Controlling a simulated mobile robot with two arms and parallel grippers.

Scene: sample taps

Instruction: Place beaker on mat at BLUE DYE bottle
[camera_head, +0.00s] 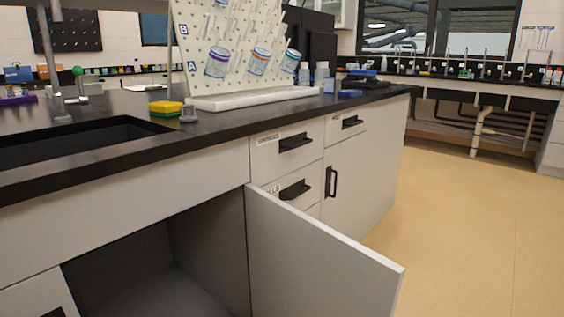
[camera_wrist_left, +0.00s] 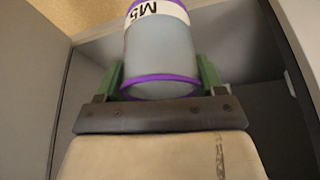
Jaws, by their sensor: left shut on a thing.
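My left gripper (camera_wrist_left: 161,77) is in the left wrist view, its green fingers on either side of a beaker (camera_wrist_left: 158,52). The beaker is clear greyish with purple rings and a white label that reads "M5" upside down. The gripper is shut on it. In the head view neither gripper shows. I cannot make out a mat or a bottle labelled BLUE DYE; small bottles (camera_head: 322,72) stand at the right end of the near counter, their labels too small to read.
A cabinet door (camera_head: 315,255) stands open below. The floor (camera_head: 480,230) at right is clear.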

